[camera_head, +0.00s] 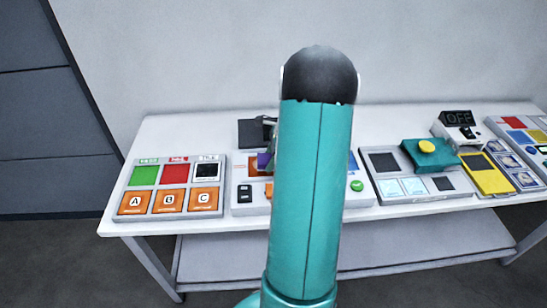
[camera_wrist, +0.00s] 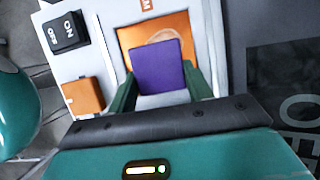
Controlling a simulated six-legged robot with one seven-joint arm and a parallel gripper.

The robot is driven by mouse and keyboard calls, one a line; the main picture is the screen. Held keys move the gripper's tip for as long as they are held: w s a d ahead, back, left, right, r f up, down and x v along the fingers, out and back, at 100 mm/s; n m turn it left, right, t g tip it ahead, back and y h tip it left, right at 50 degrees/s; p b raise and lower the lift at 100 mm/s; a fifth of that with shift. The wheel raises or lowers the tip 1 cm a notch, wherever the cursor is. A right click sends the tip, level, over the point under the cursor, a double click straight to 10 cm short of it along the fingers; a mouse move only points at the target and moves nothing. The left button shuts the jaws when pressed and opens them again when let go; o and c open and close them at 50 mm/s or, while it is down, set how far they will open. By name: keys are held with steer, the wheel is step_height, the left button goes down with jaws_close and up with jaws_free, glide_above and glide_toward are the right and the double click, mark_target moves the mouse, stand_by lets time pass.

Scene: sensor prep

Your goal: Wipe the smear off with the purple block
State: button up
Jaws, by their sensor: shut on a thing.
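The purple block (camera_wrist: 160,68) is between the two green fingers of my gripper (camera_wrist: 165,80) in the wrist view, and the gripper is shut on it. The block is over the lower part of an orange panel (camera_wrist: 185,24). A pale curved smear (camera_wrist: 166,35) shows on that panel just past the block's far edge; the block hides part of the panel. I cannot tell whether the block touches the surface. In the head view a sliver of the purple block (camera_head: 263,161) shows left of my arm, which hides most of the gripper.
The grey board has an ON/OFF switch (camera_wrist: 66,32), an orange block (camera_wrist: 83,95) and a green button (camera_head: 357,185). An A-B-C board (camera_head: 225,190) stands to the left. A board with a teal box and yellow button (camera_head: 427,146) stands to the right. The table's front strip is narrow.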

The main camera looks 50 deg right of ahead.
mark_target(248, 167)
steer(key=shift+w+a+f, duration=0.15)
steer(key=shift+w+a, duration=1.9)
steer(key=shift+w, duration=0.2)
steer(key=shift+s+d, duration=1.3)
steer(key=shift+s, duration=0.1)
steer(key=shift+s+d, duration=1.3)
steer(key=shift+s, duration=0.15)
steer(key=shift+s, duration=0.1)
steer(key=shift+w+v, duration=0.2)
steer(key=shift+v, duration=0.9)
steer(key=shift+w+a+r, duration=0.15)
steer(key=shift+r, duration=0.2)
steer(key=shift+w+a+r, duration=0.1)
steer(key=shift+r, duration=1.6)
